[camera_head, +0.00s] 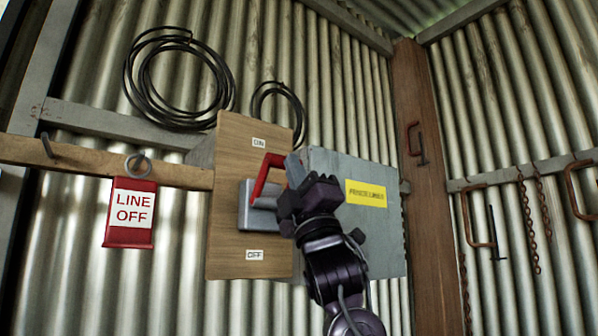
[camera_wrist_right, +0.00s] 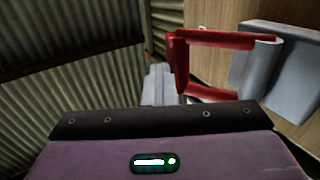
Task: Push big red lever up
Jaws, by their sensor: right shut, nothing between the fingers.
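The big red lever (camera_head: 263,172) is a U-shaped handle on a grey mount (camera_head: 257,218), fixed to a wooden board (camera_head: 228,180). An ON label (camera_head: 259,142) is above it and an OFF label (camera_head: 254,255) below. The lever slants upward from the mount in the head view. My right gripper (camera_head: 294,168) is shut and empty, its fingertips at the handle's right end. In the right wrist view the grey fingers (camera_wrist_right: 160,84) are beside the red handle (camera_wrist_right: 222,40); I cannot tell whether they touch. My arm hides part of the mount's right side. My left gripper is not in view.
A grey metal box (camera_head: 383,235) with a yellow label (camera_head: 366,193) adjoins the board's right side. A red LINE OFF tag (camera_head: 130,212) hangs from a wooden rail on the left. Coiled black cables (camera_head: 143,90) hang above. A brown post (camera_head: 433,190) stands at right.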

